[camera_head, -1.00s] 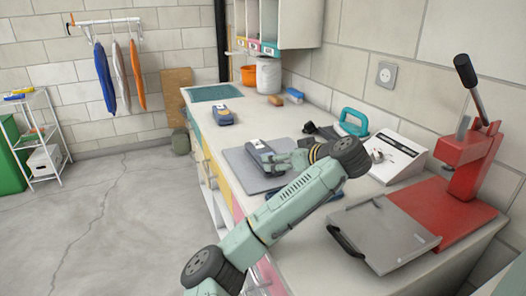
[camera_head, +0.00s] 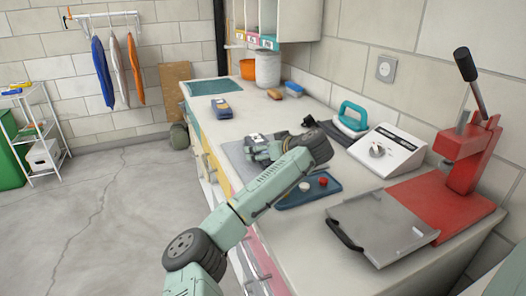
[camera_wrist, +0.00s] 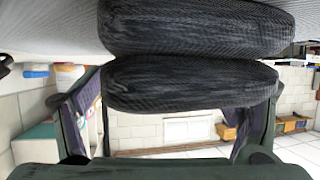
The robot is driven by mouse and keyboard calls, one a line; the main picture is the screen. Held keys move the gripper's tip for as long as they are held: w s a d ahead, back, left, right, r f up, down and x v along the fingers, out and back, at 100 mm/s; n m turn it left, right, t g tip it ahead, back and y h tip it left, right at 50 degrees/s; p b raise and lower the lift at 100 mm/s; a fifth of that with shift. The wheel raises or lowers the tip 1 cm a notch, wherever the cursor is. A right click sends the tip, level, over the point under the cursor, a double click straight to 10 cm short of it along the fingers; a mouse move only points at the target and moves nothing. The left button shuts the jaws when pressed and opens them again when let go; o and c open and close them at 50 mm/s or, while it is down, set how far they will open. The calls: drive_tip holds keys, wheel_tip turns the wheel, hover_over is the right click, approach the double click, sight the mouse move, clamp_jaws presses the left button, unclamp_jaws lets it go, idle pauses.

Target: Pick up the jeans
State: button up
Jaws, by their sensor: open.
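The jeans look like a dark, folded denim bundle (camera_head: 256,138) on the grey plate on the counter, mostly hidden behind my gripper in the head view. In the wrist view the dark denim folds (camera_wrist: 190,85) fill the upper middle, close to the camera. My gripper (camera_head: 262,151) is open at the bundle, low over the plate. In the wrist view its two fingers (camera_wrist: 178,118) stand apart, left and right, with the folds across the gap. I cannot tell whether they touch the cloth.
A blue tray with red and white knobs (camera_head: 308,190) lies right of my arm. Beyond are a teal-handled iron (camera_head: 352,116), a white control box (camera_head: 386,150) and a red press (camera_head: 465,155). Another folded item (camera_head: 221,109) lies farther back. Open floor is left.

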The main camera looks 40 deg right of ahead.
drive_tip(key=shift+s, duration=0.1)
drive_tip(key=c, duration=1.6)
